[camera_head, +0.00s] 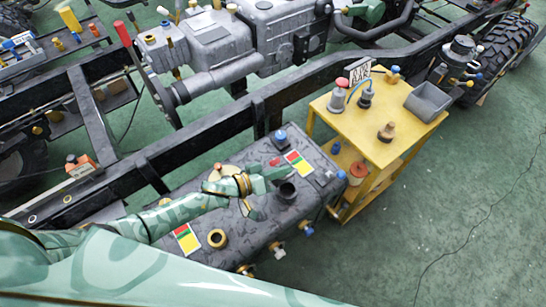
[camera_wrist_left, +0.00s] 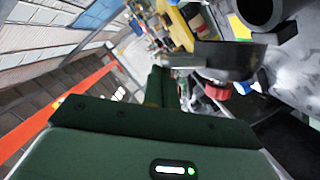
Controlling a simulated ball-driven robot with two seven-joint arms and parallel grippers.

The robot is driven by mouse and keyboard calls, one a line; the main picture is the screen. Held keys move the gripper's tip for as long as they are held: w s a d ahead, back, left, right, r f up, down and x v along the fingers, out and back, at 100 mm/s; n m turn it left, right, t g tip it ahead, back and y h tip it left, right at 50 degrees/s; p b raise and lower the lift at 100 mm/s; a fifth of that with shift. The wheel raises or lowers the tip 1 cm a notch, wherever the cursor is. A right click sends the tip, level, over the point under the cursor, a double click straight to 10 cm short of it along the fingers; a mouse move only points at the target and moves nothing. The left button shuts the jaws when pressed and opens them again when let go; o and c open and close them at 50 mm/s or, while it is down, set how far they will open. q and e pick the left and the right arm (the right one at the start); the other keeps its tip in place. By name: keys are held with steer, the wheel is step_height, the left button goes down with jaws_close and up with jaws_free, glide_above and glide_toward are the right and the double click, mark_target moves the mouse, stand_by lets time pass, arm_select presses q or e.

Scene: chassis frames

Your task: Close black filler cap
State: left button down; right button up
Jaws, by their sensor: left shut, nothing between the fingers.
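The black filler neck (camera_head: 286,192) stands on top of the dark grey tank (camera_head: 195,262) as a short, round, open-looking tube. Part of it also shows at the top right of the left wrist view (camera_wrist_left: 268,10). Beside it there, a dark flat piece (camera_wrist_left: 232,60), which looks like the raised black filler cap, stands near my fingertips. I cannot tell whether they touch. My left gripper (camera_head: 281,173) is shut and empty, low over the tank just behind the neck. Its green fingers also show in the wrist view (camera_wrist_left: 167,82). My right gripper is not in view.
A brass filler neck (camera_head: 217,238) and colored labels (camera_head: 298,162) are also on the tank. A blue knob (camera_head: 281,135) stands at its far edge. A yellow cart (camera_head: 410,145) with a grey bin (camera_head: 428,101) stands to the right. The chassis rail (camera_head: 215,130) runs behind. Green floor lies open at right.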

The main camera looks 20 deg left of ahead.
arm_select(q)
steer(key=s+d+f+m+t+y+b, duration=0.1)
steer(key=s+d+f+m+y+b, duration=0.1)
steer(key=s+d+f+m+b, duration=0.2)
steer(key=shift+s+d+f+m+b, duration=0.35)
steer(key=shift+s+d+f+m, duration=0.4)
steer(key=shift+d+f+m, duration=1.25)
steer(key=shift+a+f+n, duration=0.3)
steer(key=shift+a+f, duration=0.1)
steer(key=shift+a, duration=0.1)
